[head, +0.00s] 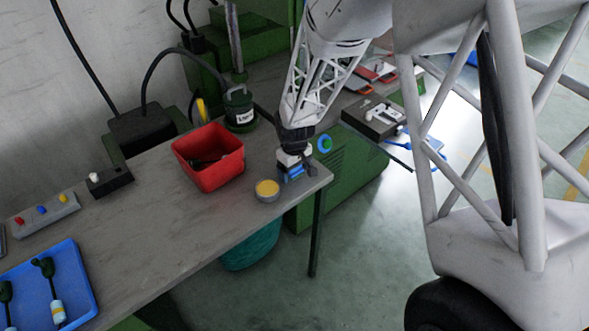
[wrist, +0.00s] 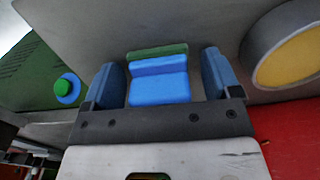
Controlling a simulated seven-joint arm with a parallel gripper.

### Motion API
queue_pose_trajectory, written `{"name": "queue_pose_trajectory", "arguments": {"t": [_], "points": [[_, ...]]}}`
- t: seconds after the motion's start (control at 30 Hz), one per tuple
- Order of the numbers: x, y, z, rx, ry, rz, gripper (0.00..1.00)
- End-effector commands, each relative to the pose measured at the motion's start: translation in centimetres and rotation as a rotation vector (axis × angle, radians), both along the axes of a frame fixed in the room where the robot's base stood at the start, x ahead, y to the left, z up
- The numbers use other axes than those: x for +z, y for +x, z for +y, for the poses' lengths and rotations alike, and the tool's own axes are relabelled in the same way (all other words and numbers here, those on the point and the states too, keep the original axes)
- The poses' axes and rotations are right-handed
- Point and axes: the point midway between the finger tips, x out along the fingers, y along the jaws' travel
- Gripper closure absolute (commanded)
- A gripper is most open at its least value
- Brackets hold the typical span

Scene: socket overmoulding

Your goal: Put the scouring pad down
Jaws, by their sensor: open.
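The scouring pad (wrist: 158,86) is a blue block with a green layer along its far side. In the wrist view it lies on the grey bench top between the two blue fingers of my gripper (wrist: 160,76), with a visible gap on each side. My gripper is open around it and does not pinch it. In the head view my gripper (head: 291,171) points down at the right end of the bench (head: 150,205), close to its edge. There the pad is hard to tell apart from the blue fingers.
A round tin with yellow contents (head: 267,190) stands just left of my gripper. A red bin (head: 228,168) is behind it to the left. A green cabinet (head: 340,172) with a round button stands beyond the bench end. A blue tray (head: 82,268) lies at far left.

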Motion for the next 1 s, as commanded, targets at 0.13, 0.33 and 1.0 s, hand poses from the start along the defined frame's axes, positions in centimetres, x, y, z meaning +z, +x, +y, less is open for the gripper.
{"name": "queue_pose_trajectory", "arguments": {"t": [0.13, 0.33, 1.0], "points": [[0.2, 0.0, 0.0, 0.000, 0.001, -0.001, 0.17], [1.2, 0.0, 0.0, 0.000, 0.001, -0.002, 0.17], [10.6, 0.0, 0.0, 0.000, 0.001, -0.002, 0.17]]}}
